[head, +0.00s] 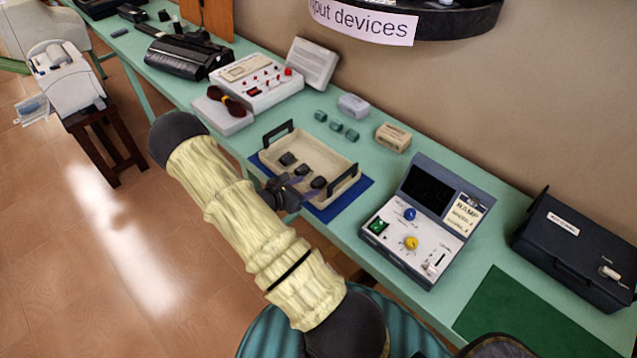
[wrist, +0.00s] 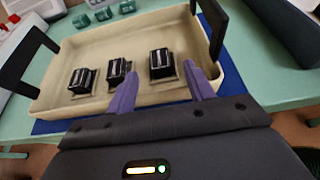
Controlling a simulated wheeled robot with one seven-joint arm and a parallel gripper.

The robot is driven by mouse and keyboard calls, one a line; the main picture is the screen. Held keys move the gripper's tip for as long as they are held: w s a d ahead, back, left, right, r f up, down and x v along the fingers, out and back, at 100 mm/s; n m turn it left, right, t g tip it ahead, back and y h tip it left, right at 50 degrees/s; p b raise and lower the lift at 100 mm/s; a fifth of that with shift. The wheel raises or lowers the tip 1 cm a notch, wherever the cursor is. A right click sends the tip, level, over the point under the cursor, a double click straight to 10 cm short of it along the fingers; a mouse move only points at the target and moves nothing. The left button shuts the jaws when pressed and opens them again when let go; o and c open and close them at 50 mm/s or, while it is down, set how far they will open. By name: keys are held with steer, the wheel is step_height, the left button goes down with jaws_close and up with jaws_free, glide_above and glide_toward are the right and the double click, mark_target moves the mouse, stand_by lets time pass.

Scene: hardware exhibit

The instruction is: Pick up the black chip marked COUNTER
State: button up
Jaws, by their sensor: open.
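Three black chips stand in a row in a cream tray (head: 335,162) with black handles; the tray's rim also shows in the wrist view (wrist: 60,62). In the wrist view they are a left chip (wrist: 82,80), a middle chip (wrist: 118,71) and a right chip (wrist: 161,64). Their markings are too small to read, so I cannot tell which is COUNTER. My gripper (head: 298,193) is open and empty over the tray's near side. In the wrist view its purple fingers (wrist: 162,74) point toward the right chip, one on each side of it in the picture.
The tray rests on a blue mat (head: 352,197) on the green table. A console with knobs (head: 420,225) stands to the right. Small teal parts (head: 336,125) and a beige box (head: 392,138) lie behind. A white device (head: 257,82) stands to the left.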

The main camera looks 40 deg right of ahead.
mark_target(319, 180)
steer(key=p+x, duration=0.1)
steer(key=x, duration=0.4)
steer(key=shift+w+p, duration=0.1)
steer(key=shift+p, duration=0.2)
steer(key=c, duration=1)
steer(key=shift+r, duration=0.1)
steer(key=shift+c, duration=0.2)
step_height(319, 180, up, 10)
steer(key=b, duration=0.1)
steer(key=shift+b, duration=0.3)
